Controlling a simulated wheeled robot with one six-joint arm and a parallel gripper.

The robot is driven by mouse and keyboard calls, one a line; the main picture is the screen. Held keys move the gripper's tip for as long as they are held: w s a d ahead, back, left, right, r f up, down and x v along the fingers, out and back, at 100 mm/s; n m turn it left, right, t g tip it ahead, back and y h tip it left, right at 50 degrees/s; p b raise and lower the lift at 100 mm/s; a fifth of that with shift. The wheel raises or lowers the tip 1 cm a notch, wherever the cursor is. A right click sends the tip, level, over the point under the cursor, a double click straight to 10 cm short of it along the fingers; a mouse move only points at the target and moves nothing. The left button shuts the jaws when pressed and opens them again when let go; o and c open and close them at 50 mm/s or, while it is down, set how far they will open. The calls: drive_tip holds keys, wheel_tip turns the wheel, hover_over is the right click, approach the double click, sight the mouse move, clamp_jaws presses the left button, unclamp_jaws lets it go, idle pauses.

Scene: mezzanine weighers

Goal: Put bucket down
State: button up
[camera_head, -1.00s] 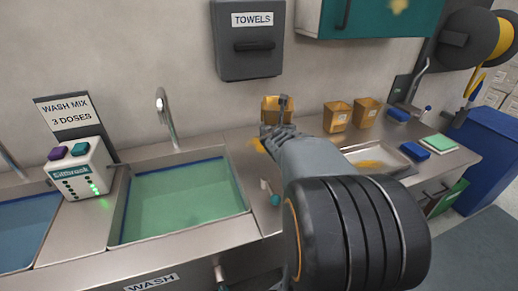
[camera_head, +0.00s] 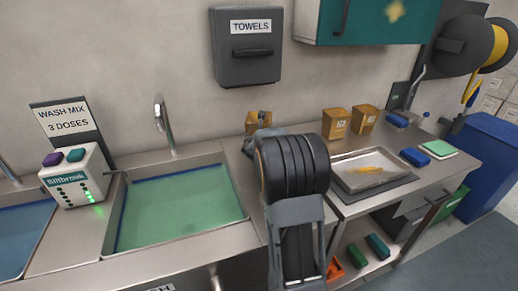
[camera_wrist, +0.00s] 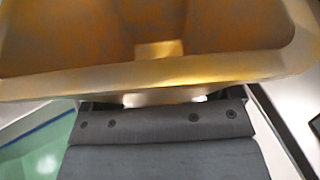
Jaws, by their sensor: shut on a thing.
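A tan bucket (camera_head: 252,121) is at the back of the counter, between the green-filled sink and two similar buckets. My gripper (camera_head: 262,117) is shut on it, with my wrist covering much of its lower part. In the wrist view the bucket (camera_wrist: 160,82) fills the upper part, its near rim held at my gripper (camera_wrist: 160,100). Its inside looks stained orange-brown. I cannot tell whether its base touches the counter.
Two tan buckets (camera_head: 336,123) (camera_head: 364,119) stand at the back, right of mine. A metal tray (camera_head: 345,182) with orange-yellow matter is in front of them. The wash sink (camera_head: 122,252) is left. Blue and green pads (camera_head: 415,156) (camera_head: 438,148) lie farther right.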

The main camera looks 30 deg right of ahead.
drive_tip(key=shift+w+f+b, duration=0.15)
drive_tip(key=shift+f, duration=0.75)
drive_tip(key=shift+w+f+b, duration=0.15)
drive_tip(key=shift+f, duration=0.75)
drive_tip(key=shift+f, duration=0.1)
drive_tip(key=o, duration=0.8)
drive_tip(key=shift+f, duration=0.1)
drive_tip(key=shift+c, duration=0.2)
drive_tip(key=shift+o, duration=1.3)
